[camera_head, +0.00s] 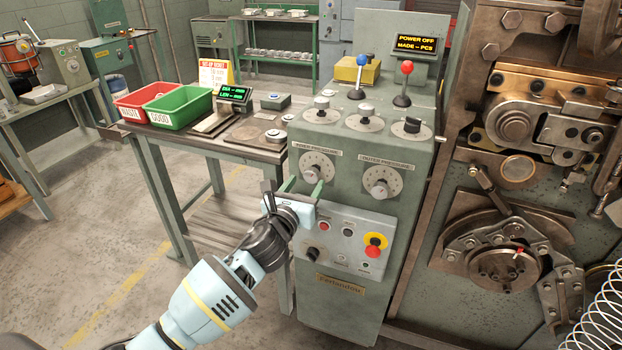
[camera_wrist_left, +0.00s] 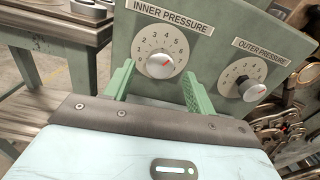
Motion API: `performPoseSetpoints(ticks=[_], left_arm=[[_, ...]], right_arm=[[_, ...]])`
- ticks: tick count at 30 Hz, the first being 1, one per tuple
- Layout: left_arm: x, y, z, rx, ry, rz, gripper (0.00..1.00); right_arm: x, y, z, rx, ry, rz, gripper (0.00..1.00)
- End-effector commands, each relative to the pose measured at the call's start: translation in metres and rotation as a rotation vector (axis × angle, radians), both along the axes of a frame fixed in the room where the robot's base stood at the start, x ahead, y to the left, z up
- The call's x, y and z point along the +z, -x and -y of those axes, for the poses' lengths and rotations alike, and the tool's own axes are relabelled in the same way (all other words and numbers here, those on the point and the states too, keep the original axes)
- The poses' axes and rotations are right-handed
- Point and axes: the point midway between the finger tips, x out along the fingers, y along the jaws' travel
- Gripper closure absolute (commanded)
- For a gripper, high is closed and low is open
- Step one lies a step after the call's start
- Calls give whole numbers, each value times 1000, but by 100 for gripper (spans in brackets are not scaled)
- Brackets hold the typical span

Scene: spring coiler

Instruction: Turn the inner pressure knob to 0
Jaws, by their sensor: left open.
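The inner pressure knob (camera_wrist_left: 160,66) is a round silver knob on a numbered dial, under the "INNER PRESSURE" label in the left wrist view. Its red mark points up and to the right; the exact number is hard to read. In the head view the inner pressure knob (camera_head: 312,174) sits on the upper left of the green-grey cabinet front. My left gripper (camera_head: 303,187) is open in front of the cabinet. In the wrist view its green fingers (camera_wrist_left: 158,78) stand left and right of the knob, with no clear contact. My right gripper is not in view.
The outer pressure knob (camera_head: 381,184) is to the right on the same face. Below are a red-and-yellow stop button (camera_head: 373,248) and a black knob (camera_head: 312,254). A side table (camera_head: 255,150) with red (camera_head: 132,103) and green (camera_head: 180,107) bins stands left. Open floor lies left.

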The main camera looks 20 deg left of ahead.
Motion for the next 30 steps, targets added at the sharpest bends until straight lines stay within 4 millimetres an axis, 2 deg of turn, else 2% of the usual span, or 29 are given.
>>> performPoseSetpoints(ticks=[3,9,21,30], left_arm=[[-1,-17,1,0,2,-1,44],[-1,-34,2,0,0,-2,44],[0,-40,2,-1,1,-1,44],[-1,-40,2,-1,1,-1,82]], right_arm=[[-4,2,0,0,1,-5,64],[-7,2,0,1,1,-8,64],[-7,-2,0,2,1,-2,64],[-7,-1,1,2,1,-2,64]])
